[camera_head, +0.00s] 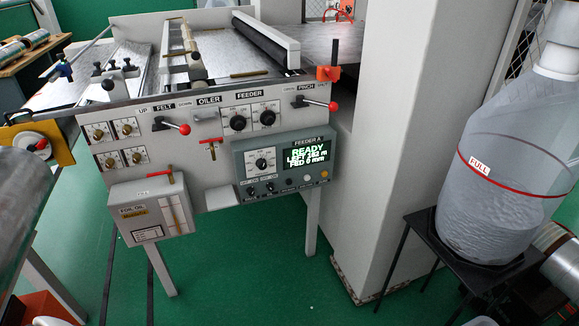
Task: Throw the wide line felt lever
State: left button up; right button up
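The felt lever (172,126) sits on the sloping grey front panel, under a label reading UP, FELT, DOWN. Its arm points right and slightly down, with the red knob (185,129) on the DOWN side. No other lever labelled FELT shows. Nothing touches the lever. Neither of my grippers is in view.
A similar red-knobbed pinch lever (318,103) is farther right on the panel. A red-handled valve (211,144) lies below the oiler label. A control box (283,166) reads READY. A white column (400,150) and clear bag (505,170) stand right. Green floor is open in front.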

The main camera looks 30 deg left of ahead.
aim_at(185, 129)
jog(key=u, duration=1.5)
